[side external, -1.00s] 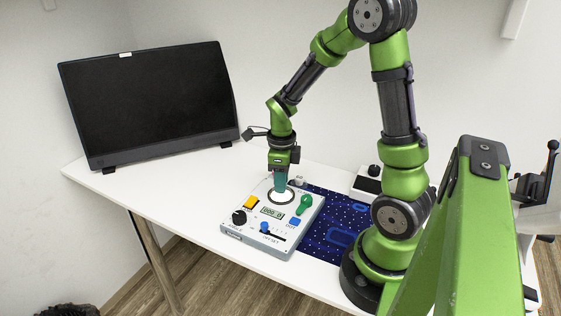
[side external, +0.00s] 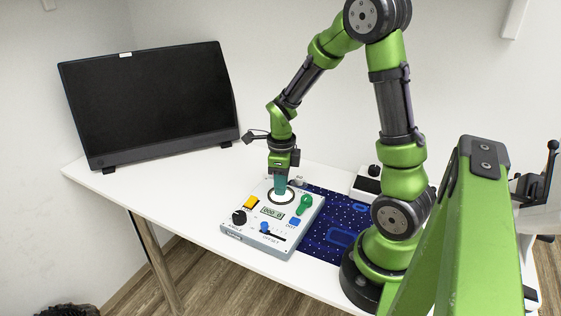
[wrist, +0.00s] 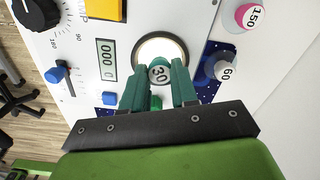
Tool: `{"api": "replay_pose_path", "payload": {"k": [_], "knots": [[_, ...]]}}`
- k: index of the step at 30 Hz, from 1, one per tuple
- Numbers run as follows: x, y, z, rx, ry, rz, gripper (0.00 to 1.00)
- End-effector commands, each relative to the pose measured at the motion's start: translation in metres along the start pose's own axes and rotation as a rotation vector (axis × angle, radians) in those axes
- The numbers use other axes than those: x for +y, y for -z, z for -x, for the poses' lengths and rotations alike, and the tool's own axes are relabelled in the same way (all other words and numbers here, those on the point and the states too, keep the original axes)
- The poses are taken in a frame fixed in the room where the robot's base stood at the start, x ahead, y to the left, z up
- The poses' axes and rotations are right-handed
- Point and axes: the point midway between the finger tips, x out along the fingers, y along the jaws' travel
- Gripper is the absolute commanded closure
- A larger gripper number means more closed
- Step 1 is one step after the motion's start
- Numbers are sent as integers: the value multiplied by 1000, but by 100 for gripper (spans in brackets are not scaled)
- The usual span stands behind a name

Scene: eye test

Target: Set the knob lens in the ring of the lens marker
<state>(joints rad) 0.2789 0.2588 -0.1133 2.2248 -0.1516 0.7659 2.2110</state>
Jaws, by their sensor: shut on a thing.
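The lens marker is a pale grey panel (side external: 240,236) on the table, with a dark-rimmed, white-lit ring (side external: 290,198). The ring also shows in the wrist view (wrist: 160,42). My gripper (side external: 280,190) points down with its teal fingers over the ring. In the wrist view its fingers are shut on a green knob lens marked 30 (wrist: 158,74). The knob overlaps the ring's near edge in that view. The lens's underside is hidden, and I cannot tell whether it touches the panel.
The panel bears a green lever (side external: 305,204), a yellow button (side external: 251,202), a black dial (side external: 239,217) and a display (side external: 272,211). Beyond it are a pink knob marked 150 (wrist: 252,16) and a clear one marked 60 (wrist: 226,70). A monitor (side external: 150,105) stands behind left.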

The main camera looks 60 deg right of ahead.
Motion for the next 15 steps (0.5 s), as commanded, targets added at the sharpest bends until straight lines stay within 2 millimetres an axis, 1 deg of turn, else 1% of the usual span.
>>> {"api": "replay_pose_path", "payload": {"k": [11, 12, 15], "knots": [[0, 0, -5, 0, 0, 0, 100], [0, 0, -5, 0, 0, 0, 70], [0, 0, -5, 0, 0, 0, 55]]}}
